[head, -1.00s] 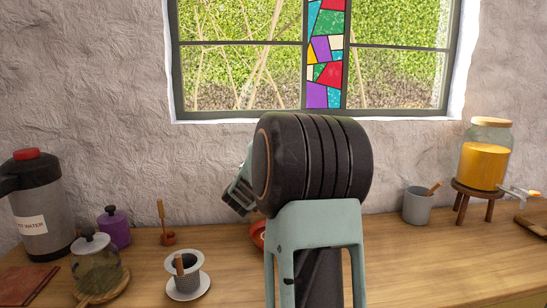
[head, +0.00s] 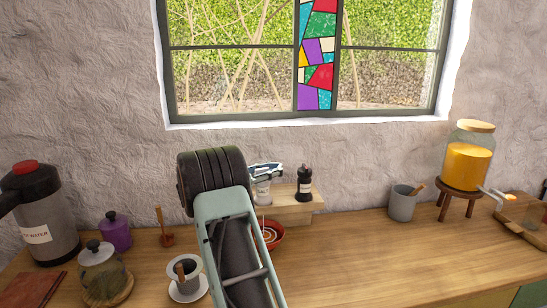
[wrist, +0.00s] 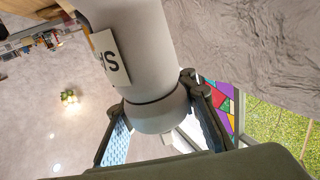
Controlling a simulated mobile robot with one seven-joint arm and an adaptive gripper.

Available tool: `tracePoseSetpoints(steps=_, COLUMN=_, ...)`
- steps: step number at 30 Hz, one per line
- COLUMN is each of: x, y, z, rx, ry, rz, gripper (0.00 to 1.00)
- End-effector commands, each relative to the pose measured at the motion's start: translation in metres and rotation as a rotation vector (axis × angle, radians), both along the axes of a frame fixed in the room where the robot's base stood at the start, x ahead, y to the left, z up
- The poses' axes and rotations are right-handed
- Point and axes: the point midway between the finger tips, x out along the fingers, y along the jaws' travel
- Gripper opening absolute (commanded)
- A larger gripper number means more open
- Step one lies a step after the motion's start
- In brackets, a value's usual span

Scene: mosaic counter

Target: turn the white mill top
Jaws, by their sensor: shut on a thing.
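The white mill (head: 262,191) stands on a small wooden shelf at the back of the counter, with part of a "SALT" label showing. In the wrist view the white mill (wrist: 140,50) fills the top middle, and its rounded white top (wrist: 158,114) sits between my two fingers. My gripper (head: 264,172) is shut on this top, coming from the left in the head view. It also shows in the wrist view (wrist: 160,108), one finger on each side of the top. My arm hides part of the shelf's left side.
A black mill (head: 304,186) stands close to the right on the wooden shelf (head: 300,208). A red bowl (head: 272,238) lies in front. A grey cup (head: 402,204) and juice dispenser (head: 468,160) are to the right. A glass jar (head: 100,268) and flask (head: 40,215) stand left. The front right counter is clear.

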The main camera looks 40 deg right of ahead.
Motion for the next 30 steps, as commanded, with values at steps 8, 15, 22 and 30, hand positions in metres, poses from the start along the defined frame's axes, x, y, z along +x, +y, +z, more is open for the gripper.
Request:
tracePoseSetpoints(steps=8, x=-0.007, y=0.002, z=0.000, rx=0.002, ry=-0.001, rz=-0.169, gripper=0.00)
tracePoseSetpoints(steps=15, x=-0.012, y=0.003, z=-0.001, rx=0.002, ry=0.001, rz=-0.257, gripper=0.00)
tracePoseSetpoints(steps=22, x=-0.014, y=0.003, z=-0.001, rx=0.002, ry=0.001, rz=-0.294, gripper=0.00)
tracePoseSetpoints(steps=30, x=-0.014, y=0.003, z=-0.001, rx=0.002, ry=0.000, rz=-0.299, gripper=0.00)
